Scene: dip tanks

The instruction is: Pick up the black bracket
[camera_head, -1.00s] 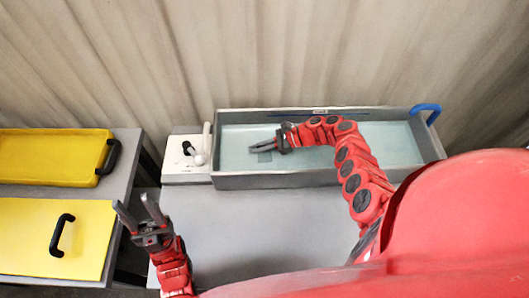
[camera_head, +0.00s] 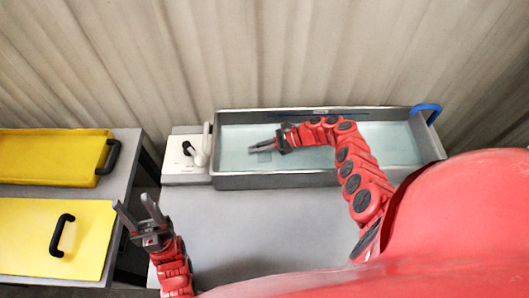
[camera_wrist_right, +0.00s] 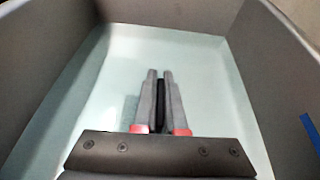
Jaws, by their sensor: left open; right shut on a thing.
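My right gripper (camera_head: 252,149) reaches low into the grey tank (camera_head: 290,180) of pale liquid, left of its middle. In the right wrist view my right gripper (camera_wrist_right: 159,74) is shut on the black bracket (camera_wrist_right: 160,102), a narrow dark strip between its grey fingers. Most of the bracket is hidden by the fingers, and I cannot make it out in the head view. A small dark patch lies just below the fingers there; I cannot tell whether it is shadow. My left gripper (camera_head: 131,202) is open and empty, over the left edge of the grey table.
A white control box (camera_head: 185,172) with a black knob stands left of the tank. A blue handle (camera_head: 427,108) is on the tank's right end. A yellow tray (camera_head: 50,165) and a yellow panel with a black handle (camera_head: 62,235) lie on the left table. The grey table (camera_head: 250,225) is clear.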

